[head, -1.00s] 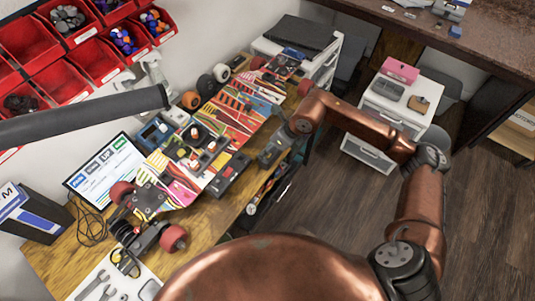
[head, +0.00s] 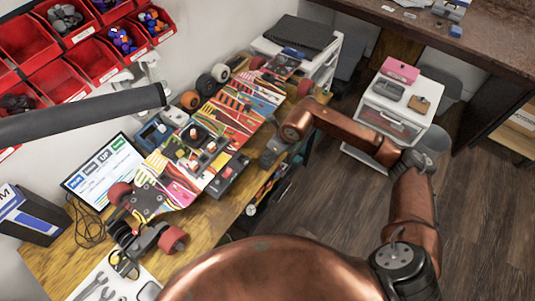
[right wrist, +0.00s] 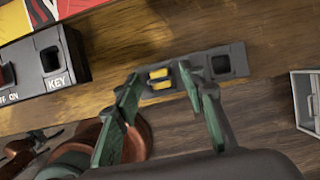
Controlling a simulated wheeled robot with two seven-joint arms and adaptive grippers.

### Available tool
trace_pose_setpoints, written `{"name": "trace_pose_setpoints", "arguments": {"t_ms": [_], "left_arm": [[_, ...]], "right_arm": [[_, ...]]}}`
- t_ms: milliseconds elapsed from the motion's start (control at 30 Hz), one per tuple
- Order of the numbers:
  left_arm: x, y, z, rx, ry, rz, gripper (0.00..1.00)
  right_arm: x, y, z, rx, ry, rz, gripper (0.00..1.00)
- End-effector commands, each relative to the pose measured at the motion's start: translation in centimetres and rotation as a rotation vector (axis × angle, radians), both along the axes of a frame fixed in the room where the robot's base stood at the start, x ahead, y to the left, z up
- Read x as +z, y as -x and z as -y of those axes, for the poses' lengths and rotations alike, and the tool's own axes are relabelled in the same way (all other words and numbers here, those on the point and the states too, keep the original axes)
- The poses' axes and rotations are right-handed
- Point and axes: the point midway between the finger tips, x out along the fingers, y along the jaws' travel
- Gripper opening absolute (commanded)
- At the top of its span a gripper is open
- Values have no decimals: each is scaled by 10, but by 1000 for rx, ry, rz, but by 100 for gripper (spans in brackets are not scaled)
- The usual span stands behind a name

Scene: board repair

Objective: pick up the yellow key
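In the right wrist view, two small yellow pieces (right wrist: 160,79), which look like the yellow key, sit in a dark grey holder (right wrist: 240,57) on the wooden bench. My right gripper (right wrist: 160,75) is open, with green fingers on either side of the yellow pieces. Whether the fingers touch them, I cannot tell. In the head view my right gripper (head: 270,153) is at the bench's right edge, beside the skateboard; the key cannot be made out there. My left gripper is not in view.
A black box marked KEY (right wrist: 58,82) with a square socket is left of the holder. The colourful skateboard (head: 228,118) fills the bench middle. Floor (head: 300,215) lies right of the bench.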

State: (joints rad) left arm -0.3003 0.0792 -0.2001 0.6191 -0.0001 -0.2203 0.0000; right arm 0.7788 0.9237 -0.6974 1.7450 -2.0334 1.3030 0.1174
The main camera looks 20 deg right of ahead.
Motion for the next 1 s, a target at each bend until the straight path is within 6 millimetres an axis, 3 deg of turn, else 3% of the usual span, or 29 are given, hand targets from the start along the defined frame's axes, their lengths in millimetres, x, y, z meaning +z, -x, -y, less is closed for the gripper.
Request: {"name": "trace_pose_setpoints", "arguments": {"t_ms": [600, 1000], "left_arm": [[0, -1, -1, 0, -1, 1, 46], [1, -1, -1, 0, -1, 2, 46]], "right_arm": [[1, 0, 0, 0, -1, 1, 0], [3, 0, 0, 0, -1, 2, 0]]}}
